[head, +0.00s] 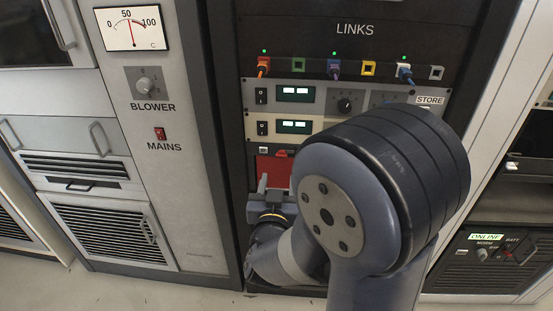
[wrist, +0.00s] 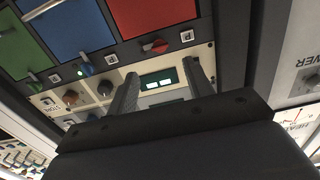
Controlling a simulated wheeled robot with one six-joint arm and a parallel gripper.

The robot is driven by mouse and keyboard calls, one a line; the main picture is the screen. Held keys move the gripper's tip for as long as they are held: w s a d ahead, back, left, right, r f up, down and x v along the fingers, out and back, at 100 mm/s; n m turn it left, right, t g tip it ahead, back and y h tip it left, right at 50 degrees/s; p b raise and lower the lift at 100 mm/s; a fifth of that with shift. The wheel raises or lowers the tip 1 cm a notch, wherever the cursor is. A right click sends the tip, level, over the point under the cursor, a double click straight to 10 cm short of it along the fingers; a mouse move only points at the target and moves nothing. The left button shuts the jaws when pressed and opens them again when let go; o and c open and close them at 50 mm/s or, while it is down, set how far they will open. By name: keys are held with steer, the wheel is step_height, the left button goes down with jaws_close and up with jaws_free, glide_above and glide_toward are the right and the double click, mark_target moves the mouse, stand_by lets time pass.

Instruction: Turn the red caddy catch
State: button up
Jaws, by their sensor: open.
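The red caddy (head: 272,171) is low in the middle rack in the head view, partly hidden by my arm. Its red catch (head: 283,153) shows just above it, lying roughly level. In the wrist view, which is turned over, the red caddy (wrist: 148,15) is at the top, with the red catch (wrist: 156,46) at its edge. My gripper (wrist: 160,68) is open and empty, its two fingers apart. The catch appears between and beyond the fingertips in the picture, with no contact visible. In the head view my gripper (head: 274,184) is in front of the red caddy, partly hidden by my arm.
A blue caddy (wrist: 80,28) with a blue-green catch (wrist: 86,69) and a green caddy (wrist: 18,45) sit beside the red one. A small white label (wrist: 187,36) is next to the red catch. A panel with a lit display (wrist: 158,80) lies behind the fingers.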

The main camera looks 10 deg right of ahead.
steer(key=x, duration=0.9)
steer(key=shift+b, duration=0.3)
steer(key=shift+f, duration=0.1)
steer(key=c, duration=1)
